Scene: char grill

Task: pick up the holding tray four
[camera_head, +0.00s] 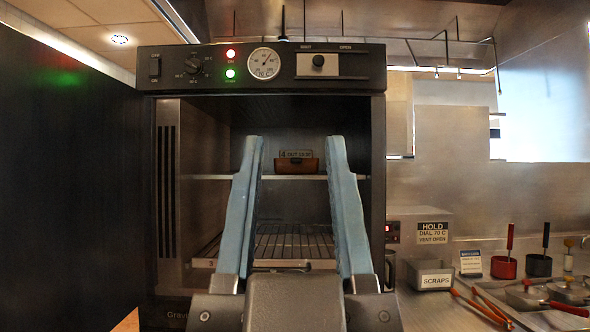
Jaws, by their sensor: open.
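My gripper (296,150) is in the middle of the head view, its two long blue fingers wide apart and empty, pointing into an open dark holding cabinet (378,150). Between the fingertips, farther back, a small brown tray (297,167) sits on the upper shelf (207,177). A label (296,154) above the tray begins with a 4; the rest is too small to read surely. The fingers appear apart from the tray. The palm hides part of the cabinet's lower front.
A wire rack (290,243) lies below the upper shelf. The cabinet's side walls bound the opening. A dark panel (70,180) fills the left.

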